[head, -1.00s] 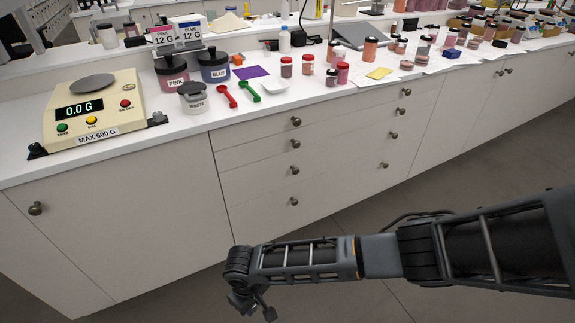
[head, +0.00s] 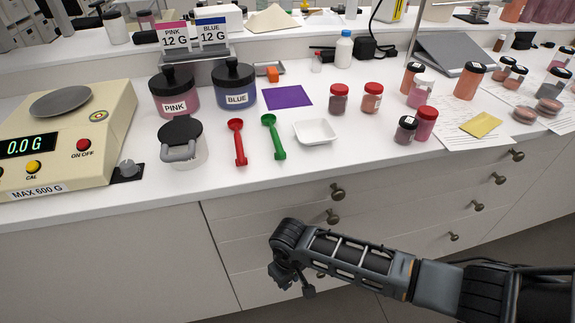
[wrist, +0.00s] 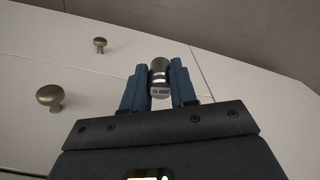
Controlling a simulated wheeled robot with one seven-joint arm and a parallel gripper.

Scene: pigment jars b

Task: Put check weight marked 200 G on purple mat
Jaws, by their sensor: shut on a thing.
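In the wrist view my gripper (wrist: 160,88) is shut on a small silver-grey check weight (wrist: 159,72). Its end face carries a mark that reads upside down as 200 G. In the head view my gripper (head: 293,287) hangs in front of the drawers, below the worktop's front edge, and the weight cannot be made out there. The purple mat (head: 288,97) lies flat on the worktop, bare, right of the BLUE jar and behind the red and green scoops.
The white worktop (head: 250,180) has its front edge above my gripper. Near the mat stand the BLUE jar (head: 234,88), a red scoop (head: 237,142), a green scoop (head: 273,136), a white dish (head: 315,132) and a red-lidded jar (head: 339,98). A scale (head: 60,135) sits left. Drawer knobs (head: 338,192) protrude.

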